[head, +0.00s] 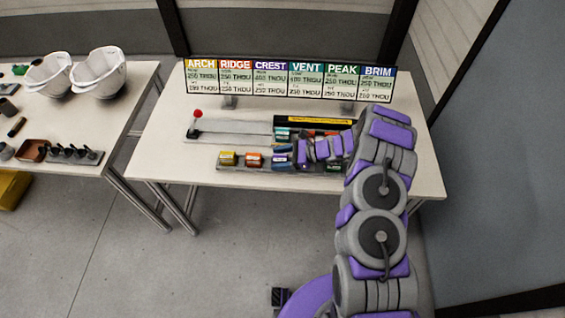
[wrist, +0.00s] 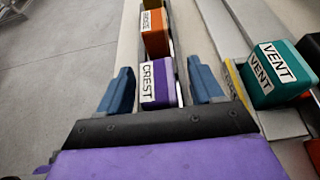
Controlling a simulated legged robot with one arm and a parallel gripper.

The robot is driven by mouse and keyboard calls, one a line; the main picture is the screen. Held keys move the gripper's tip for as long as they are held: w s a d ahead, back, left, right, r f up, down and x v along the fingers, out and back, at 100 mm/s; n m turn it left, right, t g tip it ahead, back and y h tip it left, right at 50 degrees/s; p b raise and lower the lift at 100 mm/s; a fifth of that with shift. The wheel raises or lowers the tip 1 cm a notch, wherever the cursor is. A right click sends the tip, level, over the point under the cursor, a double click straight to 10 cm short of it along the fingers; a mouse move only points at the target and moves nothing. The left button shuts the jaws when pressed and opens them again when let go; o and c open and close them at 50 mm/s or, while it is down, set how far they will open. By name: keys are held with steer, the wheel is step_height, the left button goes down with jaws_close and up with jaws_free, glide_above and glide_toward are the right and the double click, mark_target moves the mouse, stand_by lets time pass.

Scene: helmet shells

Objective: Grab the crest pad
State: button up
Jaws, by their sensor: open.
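The crest pad (wrist: 156,84) is a purple block with a white CREST label, in the wrist view just ahead of my palm. My gripper (wrist: 160,72) is open, with one blue finger on each side of the pad. A gap shows on the left side; the right finger is close to the rail beside the pad. I cannot tell if the right finger touches anything. In the head view my gripper (head: 283,155) is over the front row on the table, and it largely hides the crest pad there.
The orange ridge pad (wrist: 155,42) sits just beyond the crest pad in the same row. A teal vent block (wrist: 272,75) stands to the right. In the head view, a yellow block (head: 228,158) is at the row's left end. A sign board (head: 288,82) stands behind.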

steer(key=shift+r+x, duration=0.2)
steer(key=shift+x, duration=1)
steer(key=shift+a, duration=0.15)
steer(key=shift+c, duration=0.7)
steer(key=shift+d+r, duration=0.1)
steer(key=shift+d, duration=0.55)
steer(key=c, duration=0.6)
steer(key=shift+a, duration=0.1)
steer(key=c, duration=0.3)
steer(key=shift+a, duration=0.35)
